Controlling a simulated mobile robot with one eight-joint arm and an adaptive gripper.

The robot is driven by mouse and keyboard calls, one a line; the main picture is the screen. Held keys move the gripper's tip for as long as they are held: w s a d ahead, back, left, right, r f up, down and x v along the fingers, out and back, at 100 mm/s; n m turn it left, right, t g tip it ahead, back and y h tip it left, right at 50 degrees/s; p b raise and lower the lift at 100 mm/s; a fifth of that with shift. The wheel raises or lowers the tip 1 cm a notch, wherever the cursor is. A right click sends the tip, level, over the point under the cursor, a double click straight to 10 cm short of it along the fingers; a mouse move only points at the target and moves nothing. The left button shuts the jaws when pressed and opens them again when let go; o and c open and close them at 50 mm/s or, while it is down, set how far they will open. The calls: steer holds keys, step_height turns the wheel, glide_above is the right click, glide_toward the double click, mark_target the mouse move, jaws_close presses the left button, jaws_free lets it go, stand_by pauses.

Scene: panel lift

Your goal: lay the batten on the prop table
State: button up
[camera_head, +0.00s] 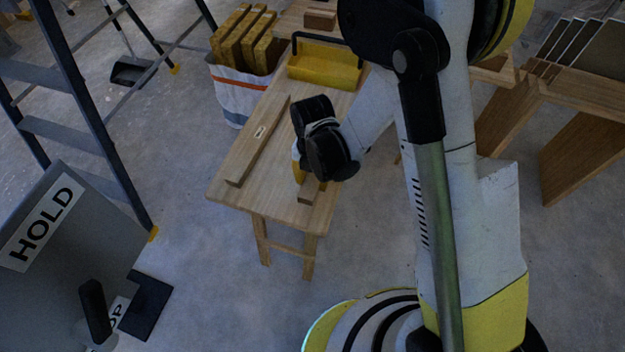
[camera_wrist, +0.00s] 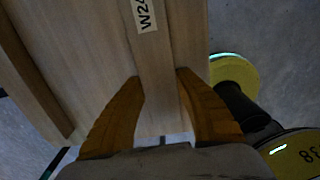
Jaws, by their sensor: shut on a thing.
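The prop table (camera_head: 235,180) is a long, narrow wooden table in the middle of the head view; its top also shows in the wrist view (camera_wrist: 85,60). My gripper (camera_head: 305,182) is over the table's near right part, its orange fingers shut on a wooden batten. In the wrist view the fingers (camera_wrist: 158,76) lie either side of this batten (camera_wrist: 157,55), which bears a white label. Its near end (camera_head: 308,195) shows below the gripper; my arm hides the rest. It lies on or just above the top; I cannot tell which. Another batten (camera_head: 262,138) lies along the left side.
A yellow toolbox (camera_head: 325,68) stands at the table's far end, beside a bag of wooden blocks (camera_head: 240,85). A stepladder (camera_head: 85,110) and a grey panel marked HOLD (camera_head: 105,220) are at left. A wooden rack (camera_head: 570,90) holds panels at right.

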steer(key=o, duration=1.2)
steer(key=shift+f, duration=0.1)
steer(key=shift+o, duration=0.2)
steer(key=d+r+m+t+p, duration=0.1)
steer(key=d+r+m+p, duration=0.25)
steer(key=r, duration=0.75)
steer(key=d+r+m+t+p, duration=0.15)
steer(key=r+m, duration=0.35)
steer(key=r, duration=0.5)
steer(key=s+d+r+m+t, duration=0.2)
steer(key=s+d+r+m, duration=0.2)
steer(key=m, duration=0.7)
steer(key=s+d+r+m+t, duration=0.2)
steer(key=s+d+r+m, duration=0.3)
steer(key=d+r+m, duration=0.3)
steer(key=shift+s+d+m+t, duration=0.15)
steer(key=shift+d+m+t, duration=0.2)
steer(key=shift+m, duration=1.9)
